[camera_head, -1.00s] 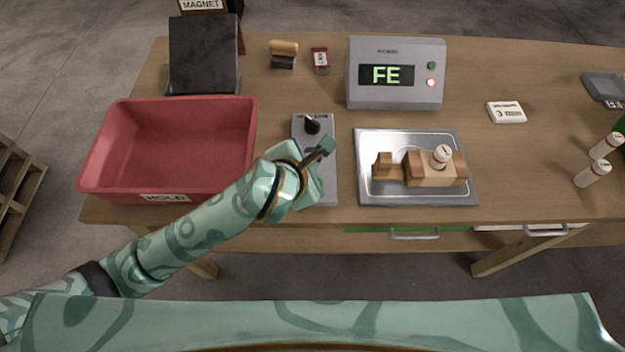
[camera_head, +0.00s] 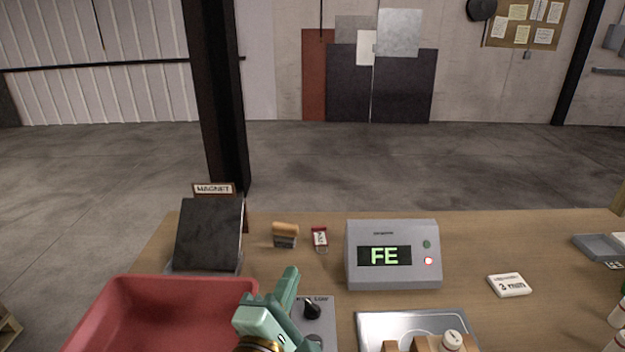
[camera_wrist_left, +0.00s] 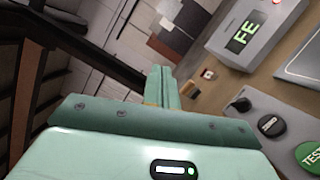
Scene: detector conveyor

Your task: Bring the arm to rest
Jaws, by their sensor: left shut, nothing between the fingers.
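My left gripper (camera_head: 290,285) is shut and empty. It is at the bottom of the head view, raised in front of the grey control panel with a black knob (camera_head: 312,308), beside the red bin (camera_head: 165,290). In the left wrist view its closed fingers (camera_wrist_left: 160,85) point toward the far wall, with the panel's black knob (camera_wrist_left: 271,125) and green TEST button (camera_wrist_left: 312,157) to the right. Most of the left arm is below the head view. My right gripper is not in view.
A grey detector box (camera_head: 393,275) reading FE stands on the wooden table (camera_head: 470,250). A black magnet block (camera_head: 209,235) stands behind the bin. A metal tray (camera_head: 375,320) with wooden blocks and a small white bottle is at the right. A white card (camera_head: 508,285) lies beyond it.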

